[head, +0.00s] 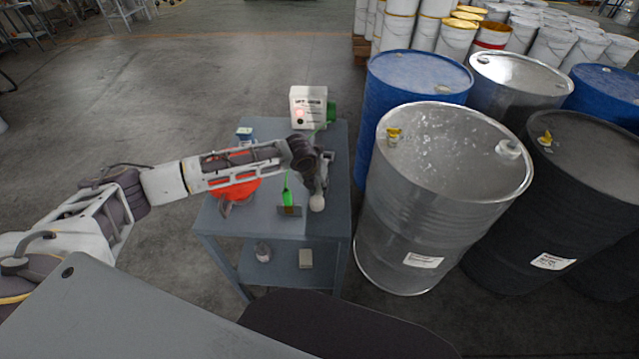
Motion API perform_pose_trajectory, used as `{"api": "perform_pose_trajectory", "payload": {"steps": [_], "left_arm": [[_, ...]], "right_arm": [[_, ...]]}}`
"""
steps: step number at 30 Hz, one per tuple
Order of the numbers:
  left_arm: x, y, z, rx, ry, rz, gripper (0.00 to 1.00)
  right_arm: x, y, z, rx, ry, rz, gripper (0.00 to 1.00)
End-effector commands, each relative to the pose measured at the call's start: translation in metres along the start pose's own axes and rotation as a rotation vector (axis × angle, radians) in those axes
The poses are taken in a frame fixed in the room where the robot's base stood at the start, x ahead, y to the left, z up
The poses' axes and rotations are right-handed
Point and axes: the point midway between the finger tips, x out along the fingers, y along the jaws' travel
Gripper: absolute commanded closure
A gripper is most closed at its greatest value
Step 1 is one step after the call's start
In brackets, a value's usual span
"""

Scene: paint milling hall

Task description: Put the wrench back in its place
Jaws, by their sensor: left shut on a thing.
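My left gripper (319,185) is over the right half of the small grey-blue table (222,232). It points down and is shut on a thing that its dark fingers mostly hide. I cannot make out a wrench clearly in this view. A pale round end (317,204) shows just below the fingers; I cannot tell whether it belongs to the held thing. A bright green upright tool or handle (287,196) stands at a small brown block (290,211), left of the gripper. My right gripper is not in view.
A white box (309,107) with a red light stands at the table's back, a green part beside it. A red object (238,190) lies partly under my arm, near a small blue-and-white item (244,134). A metal drum (440,190) stands close right. Open floor lies left.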

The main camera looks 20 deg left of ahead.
Motion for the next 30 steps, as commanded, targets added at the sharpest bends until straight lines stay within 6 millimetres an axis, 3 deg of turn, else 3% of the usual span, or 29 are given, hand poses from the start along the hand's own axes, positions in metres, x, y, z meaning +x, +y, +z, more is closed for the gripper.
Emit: {"api": "perform_pose_trajectory", "payload": {"steps": [30], "left_arm": [[0.0019,0.0004,0.0002,0.001,-0.002,-0.001,1.00]], "right_arm": [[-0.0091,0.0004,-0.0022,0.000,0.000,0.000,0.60]]}}
